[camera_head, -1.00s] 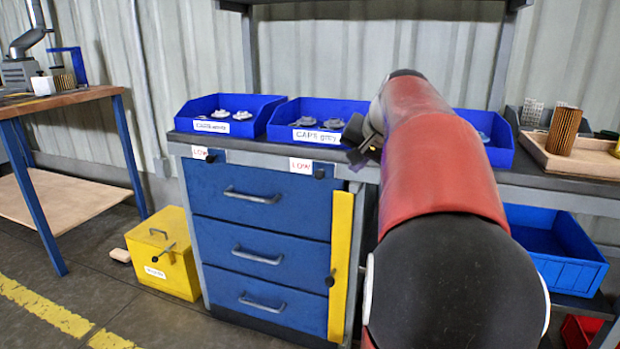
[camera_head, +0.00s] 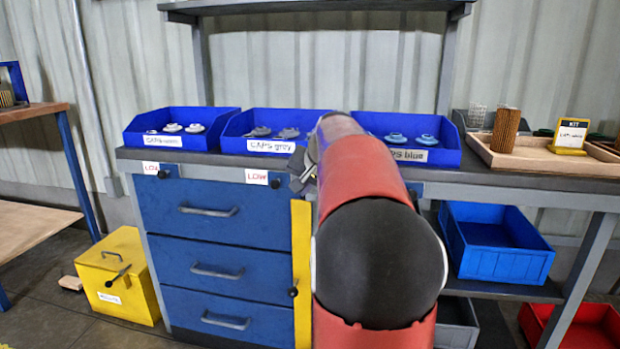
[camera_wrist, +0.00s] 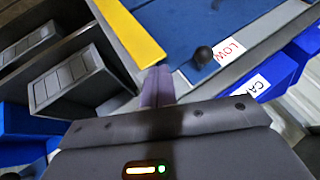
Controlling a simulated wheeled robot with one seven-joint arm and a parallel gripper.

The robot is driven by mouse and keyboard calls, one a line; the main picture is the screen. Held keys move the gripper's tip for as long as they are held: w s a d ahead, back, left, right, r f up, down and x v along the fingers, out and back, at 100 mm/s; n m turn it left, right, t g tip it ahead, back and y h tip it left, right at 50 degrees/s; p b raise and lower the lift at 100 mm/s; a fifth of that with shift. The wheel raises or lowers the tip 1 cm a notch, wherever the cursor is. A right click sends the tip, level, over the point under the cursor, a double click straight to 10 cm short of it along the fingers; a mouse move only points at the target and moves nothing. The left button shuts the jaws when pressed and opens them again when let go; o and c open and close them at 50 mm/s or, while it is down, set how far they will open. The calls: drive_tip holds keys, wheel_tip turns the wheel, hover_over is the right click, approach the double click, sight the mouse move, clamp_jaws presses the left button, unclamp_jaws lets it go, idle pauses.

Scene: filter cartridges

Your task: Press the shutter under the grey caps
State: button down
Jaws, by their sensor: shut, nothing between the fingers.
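The grey caps (camera_head: 287,134) lie in the middle blue bin (camera_head: 234,130), labelled "CAPS grey", on the bench top. Under it, on the bench front, is a white plate reading LOW (camera_head: 257,177) with a black knob (camera_head: 275,183) at its right. The wrist view also shows the LOW plate (camera_wrist: 229,51) and the black knob (camera_wrist: 202,55). My gripper (camera_head: 299,170) is just right of the knob in the head view, partly hidden by my arm. In the wrist view its fingers (camera_wrist: 157,84) are shut and empty, apart from the knob.
Blue bins of white caps (camera_head: 172,128) and blue caps (camera_head: 396,137) flank the middle one. A yellow strip (camera_head: 302,270) edges the blue drawers (camera_head: 210,259). A wooden tray (camera_head: 536,158) lies at right. A yellow box (camera_head: 120,276) stands on the floor at left.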

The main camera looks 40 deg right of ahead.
sight(287, 183)
drive_tip(key=shift+w+a+f, duration=0.1)
drive_tip(key=shift+w+a, duration=0.2)
drive_tip(key=shift+w, duration=0.4)
drive_tip(key=shift+w+a+r, duration=0.1)
drive_tip(key=shift+w+a, duration=0.15)
drive_tip(key=shift+w, duration=0.45)
drive_tip(key=shift+w+a+f, duration=0.1)
drive_tip(key=shift+w+a, duration=0.2)
drive_tip(key=shift+w, duration=0.4)
drive_tip(key=w+a+p, duration=0.1)
drive_tip(key=w+a, duration=0.1)
drive_tip(key=w+a+p, duration=0.2)
drive_tip(key=w, duration=0.1)
drive_tip(key=shift+w+a, duration=0.1)
drive_tip(key=shift+a, duration=0.2)
